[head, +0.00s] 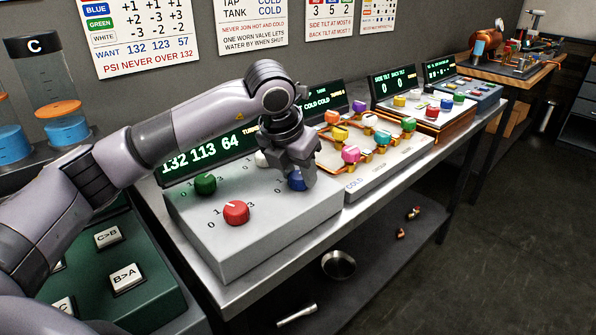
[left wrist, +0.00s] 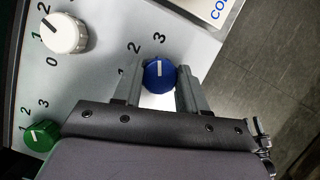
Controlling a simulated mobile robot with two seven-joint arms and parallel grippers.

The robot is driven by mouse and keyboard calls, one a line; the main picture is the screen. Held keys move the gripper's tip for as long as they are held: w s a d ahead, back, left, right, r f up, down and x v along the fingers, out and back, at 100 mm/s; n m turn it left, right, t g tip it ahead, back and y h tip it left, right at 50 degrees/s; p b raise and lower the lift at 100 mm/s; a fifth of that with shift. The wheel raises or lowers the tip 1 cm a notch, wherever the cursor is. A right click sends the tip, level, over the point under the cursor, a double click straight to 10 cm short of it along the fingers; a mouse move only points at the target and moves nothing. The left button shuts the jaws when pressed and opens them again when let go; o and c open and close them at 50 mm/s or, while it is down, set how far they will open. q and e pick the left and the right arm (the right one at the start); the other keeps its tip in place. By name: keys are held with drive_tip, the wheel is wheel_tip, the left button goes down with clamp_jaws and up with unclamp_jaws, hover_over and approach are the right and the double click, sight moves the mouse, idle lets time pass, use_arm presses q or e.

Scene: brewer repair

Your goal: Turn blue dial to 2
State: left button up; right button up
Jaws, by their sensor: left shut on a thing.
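The blue dial (head: 296,182) is on the right part of the light grey dial box (head: 290,225). My left gripper (head: 300,172) comes down over it from above. In the left wrist view, the two fingers stand on either side of the blue dial (left wrist: 159,77) and are shut on it. Its white pointer line points roughly toward the printed 3 (left wrist: 159,38); the printed 2 (left wrist: 133,47) is to the left of that. My right gripper is not in view.
The red dial (head: 236,213), green dial (head: 205,184) and partly hidden white dial (head: 262,158) share the box. Its display (head: 205,155) reads 132 113 64. A wall chart (head: 145,35) reads WANT 132 123 57. A panel with coloured knobs (head: 372,165) stands to the right.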

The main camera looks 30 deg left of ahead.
use_arm(q)
drive_tip(key=shift+d+n+y+b, duration=0.1)
drive_tip(key=shift+n+y+b, duration=0.45)
drive_tip(key=shift+n, duration=0.55)
drive_tip(key=shift+n+y+b, duration=0.35)
drive_tip(key=shift+n+b, duration=0.1)
drive_tip(key=shift+n, duration=0.75)
drive_tip(key=shift+n+g+y, duration=0.3)
drive_tip(key=shift+n+y, duration=0.1)
drive_tip(key=shift+n, duration=0.6)
drive_tip(key=shift+n+b, duration=0.4)
drive_tip(key=shift+n, duration=0.2)
drive_tip(key=shift+y, duration=0.3)
drive_tip(key=o, duration=1.1)
drive_tip(key=shift+c, duration=0.2)
drive_tip(key=shift+r, duration=0.15)
